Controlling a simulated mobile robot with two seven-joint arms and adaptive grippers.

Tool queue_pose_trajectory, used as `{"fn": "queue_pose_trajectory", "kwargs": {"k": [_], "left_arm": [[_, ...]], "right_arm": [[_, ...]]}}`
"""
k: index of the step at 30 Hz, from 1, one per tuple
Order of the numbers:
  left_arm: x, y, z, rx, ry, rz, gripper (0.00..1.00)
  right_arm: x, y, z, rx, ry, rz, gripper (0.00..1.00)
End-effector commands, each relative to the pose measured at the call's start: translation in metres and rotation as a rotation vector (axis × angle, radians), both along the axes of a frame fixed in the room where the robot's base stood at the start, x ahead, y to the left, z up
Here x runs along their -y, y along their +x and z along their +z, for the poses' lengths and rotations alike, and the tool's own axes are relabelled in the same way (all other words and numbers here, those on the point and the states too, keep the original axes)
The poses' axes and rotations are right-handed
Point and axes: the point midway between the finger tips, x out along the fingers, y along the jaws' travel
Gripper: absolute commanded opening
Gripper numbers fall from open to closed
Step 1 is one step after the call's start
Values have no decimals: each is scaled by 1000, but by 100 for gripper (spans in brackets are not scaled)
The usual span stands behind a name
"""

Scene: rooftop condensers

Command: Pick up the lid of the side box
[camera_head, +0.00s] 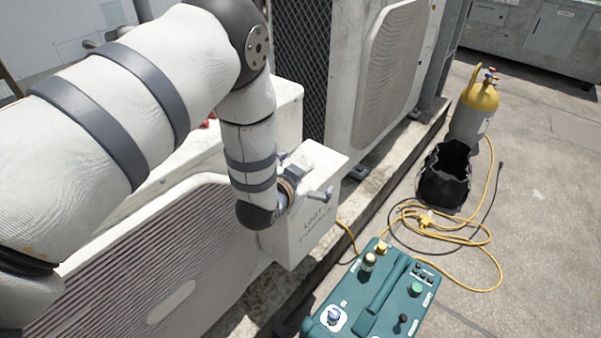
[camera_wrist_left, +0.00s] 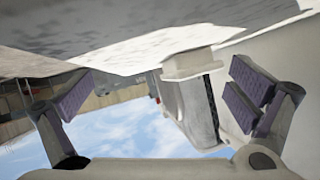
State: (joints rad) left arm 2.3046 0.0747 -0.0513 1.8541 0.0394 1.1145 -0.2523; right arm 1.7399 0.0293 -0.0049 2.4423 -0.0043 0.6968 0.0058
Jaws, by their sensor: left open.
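The side box (camera_head: 299,234) is a white box with "UNIT" lettering on its front, fixed at the end of a condenser. Its pale flat lid (camera_head: 318,158) is on top and appears closed. My left gripper (camera_head: 305,184) is at the upper front of the box, close to the lid's front edge, with one finger standing out to the right. In the left wrist view my gripper (camera_wrist_left: 162,98) has its two fingers wide apart. A pale surface spans the top of that view; I cannot tell whether it is the lid. Contact cannot be made out. My right gripper is not in view.
A teal machine (camera_head: 376,296) with knobs stands on the ground in front. A second condenser (camera_head: 385,75) stands behind. Open paving is at right.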

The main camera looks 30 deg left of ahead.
Motion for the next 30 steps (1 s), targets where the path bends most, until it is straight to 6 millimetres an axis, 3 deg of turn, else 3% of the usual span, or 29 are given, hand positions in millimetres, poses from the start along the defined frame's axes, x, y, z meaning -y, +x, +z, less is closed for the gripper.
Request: {"fn": "queue_pose_trajectory", "kwargs": {"k": [4, 5, 12, 23, 27, 30], "left_arm": [[0, 0, 1, 0, 0, 0, 100], [0, 0, 1, 0, 0, 0, 95], [0, -1, 0, -1, -1, 1, 41], [0, 0, 8, 1, -1, 0, 40], [0, 1, 35, 6, -1, 0, 40], [17, 7, 57, 8, -1, -4, 40]], "right_arm": [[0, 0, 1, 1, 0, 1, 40], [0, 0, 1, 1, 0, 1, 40], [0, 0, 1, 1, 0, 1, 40], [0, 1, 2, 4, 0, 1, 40], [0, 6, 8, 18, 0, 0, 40], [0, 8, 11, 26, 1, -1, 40]]}}
